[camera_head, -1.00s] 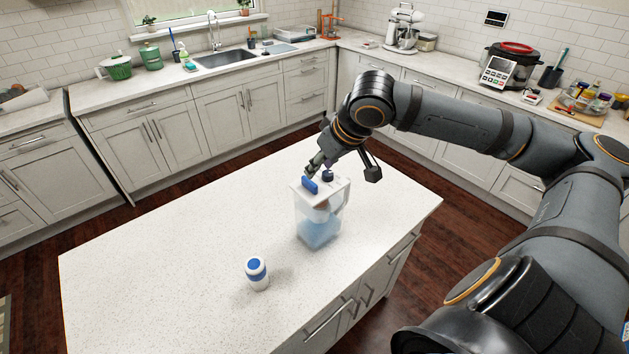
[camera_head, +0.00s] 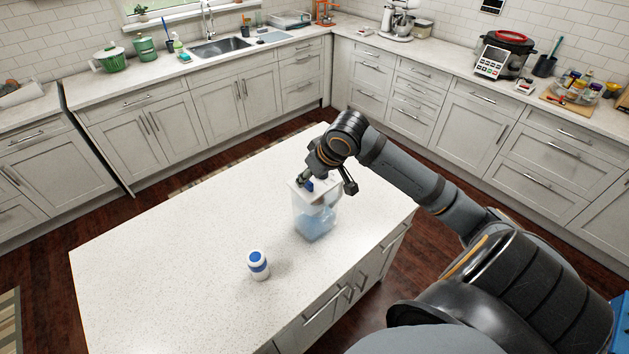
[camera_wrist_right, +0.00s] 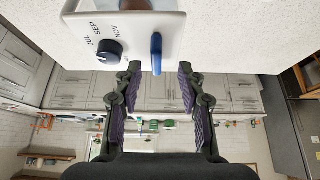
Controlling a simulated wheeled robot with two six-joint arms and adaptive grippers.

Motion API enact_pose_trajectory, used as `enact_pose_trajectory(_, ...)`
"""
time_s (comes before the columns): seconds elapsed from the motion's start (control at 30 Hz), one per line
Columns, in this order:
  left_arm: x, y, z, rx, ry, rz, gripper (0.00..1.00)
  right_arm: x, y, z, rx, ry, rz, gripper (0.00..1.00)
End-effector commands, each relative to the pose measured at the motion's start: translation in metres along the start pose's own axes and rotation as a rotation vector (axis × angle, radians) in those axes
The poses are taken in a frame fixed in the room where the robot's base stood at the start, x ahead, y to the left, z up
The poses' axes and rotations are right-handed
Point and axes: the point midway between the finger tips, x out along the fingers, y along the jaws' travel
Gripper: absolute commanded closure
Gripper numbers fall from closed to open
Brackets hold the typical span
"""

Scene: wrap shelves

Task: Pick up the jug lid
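The clear jug (camera_head: 314,222) with bluish contents stands upright on the island. Its white jug lid (camera_wrist_right: 135,22) is on top, with a blue upright tab (camera_wrist_right: 157,50), a dark round knob (camera_wrist_right: 109,51) and month lettering. My right gripper (camera_wrist_right: 158,76) is open at the lid. In the wrist view its two fingers lie on either side of the tab's line, with a gap on both sides and no contact seen. In the head view my right gripper (camera_head: 322,182) hides part of the lid. My left gripper is not in view.
A white bottle with a blue cap (camera_head: 259,265) stands on the island (camera_head: 170,250), nearer and left of the jug. Counters with a sink (camera_head: 220,46), green pots and appliances line the walls.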

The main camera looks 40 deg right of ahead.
Motion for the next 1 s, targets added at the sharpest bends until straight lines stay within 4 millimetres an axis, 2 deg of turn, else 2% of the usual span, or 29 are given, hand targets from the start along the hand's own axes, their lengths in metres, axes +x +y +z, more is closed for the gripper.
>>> enact_pose_trajectory(0.03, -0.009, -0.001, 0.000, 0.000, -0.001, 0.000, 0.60, 0.004, 0.001, -0.001, 0.008, -0.004, -0.006, 0.60)
enact_pose_trajectory(0.1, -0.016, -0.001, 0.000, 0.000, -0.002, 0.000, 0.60, 0.016, 0.003, 0.000, 0.008, -0.004, -0.006, 0.60)
enact_pose_trajectory(0.23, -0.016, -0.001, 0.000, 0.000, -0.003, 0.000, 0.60, 0.033, 0.004, 0.000, 0.006, 0.000, -0.004, 0.60)
enact_pose_trajectory(0.53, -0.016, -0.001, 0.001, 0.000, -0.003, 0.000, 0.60, 0.040, 0.004, 0.001, 0.001, 0.000, 0.000, 0.60)
enact_pose_trajectory(0.83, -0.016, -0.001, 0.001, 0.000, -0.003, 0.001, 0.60, 0.040, 0.004, 0.001, 0.001, 0.000, 0.000, 1.00)
enact_pose_trajectory(1.0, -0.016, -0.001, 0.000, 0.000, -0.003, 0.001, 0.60, 0.039, 0.004, 0.001, 0.001, 0.000, 0.000, 1.00)
